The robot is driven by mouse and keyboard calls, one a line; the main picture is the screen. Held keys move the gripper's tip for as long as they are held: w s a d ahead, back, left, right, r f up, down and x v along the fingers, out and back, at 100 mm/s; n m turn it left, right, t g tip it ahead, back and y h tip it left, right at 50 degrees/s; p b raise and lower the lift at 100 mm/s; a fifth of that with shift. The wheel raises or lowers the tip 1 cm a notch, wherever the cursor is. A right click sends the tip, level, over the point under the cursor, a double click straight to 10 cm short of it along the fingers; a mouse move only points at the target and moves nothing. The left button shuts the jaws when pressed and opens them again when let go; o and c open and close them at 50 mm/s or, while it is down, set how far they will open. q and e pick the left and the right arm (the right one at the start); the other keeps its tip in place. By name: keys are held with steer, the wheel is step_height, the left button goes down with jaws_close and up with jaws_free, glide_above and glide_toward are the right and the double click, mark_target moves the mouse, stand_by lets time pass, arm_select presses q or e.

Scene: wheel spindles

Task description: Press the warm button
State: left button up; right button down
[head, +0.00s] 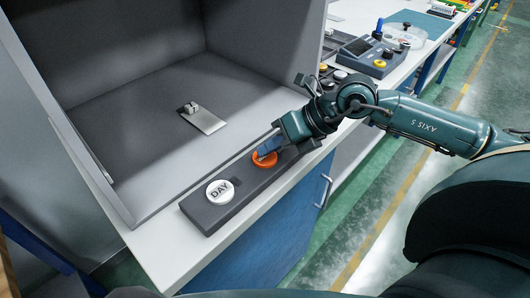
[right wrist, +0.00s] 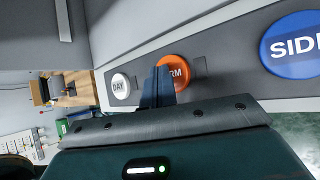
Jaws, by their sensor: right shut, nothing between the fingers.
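The orange warm button (head: 262,160) sits on a dark grey button panel (head: 238,196) along the front of the grey box. In the right wrist view the orange button (right wrist: 180,70) shows the letters "RM", its left part hidden behind my fingers. My right gripper (head: 268,148) is shut and empty, with its blue-grey fingertips over the orange button. In the right wrist view the fingers (right wrist: 157,86) stand up against its left side; I cannot tell whether they touch it. My left gripper is not in view.
A white DAY button (head: 220,191) is to the left on the same panel, and a blue SIDE button (right wrist: 292,45) to the right. A small metal plate (head: 203,118) lies inside the open grey box (head: 140,100). A control box (head: 368,57) stands farther along the bench.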

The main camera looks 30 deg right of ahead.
mark_target(271, 157)
steer(key=shift+r, duration=0.3)
steer(key=shift+r+p, duration=1.85)
steer(key=shift+r, duration=1.25)
steer(key=shift+f, duration=0.1)
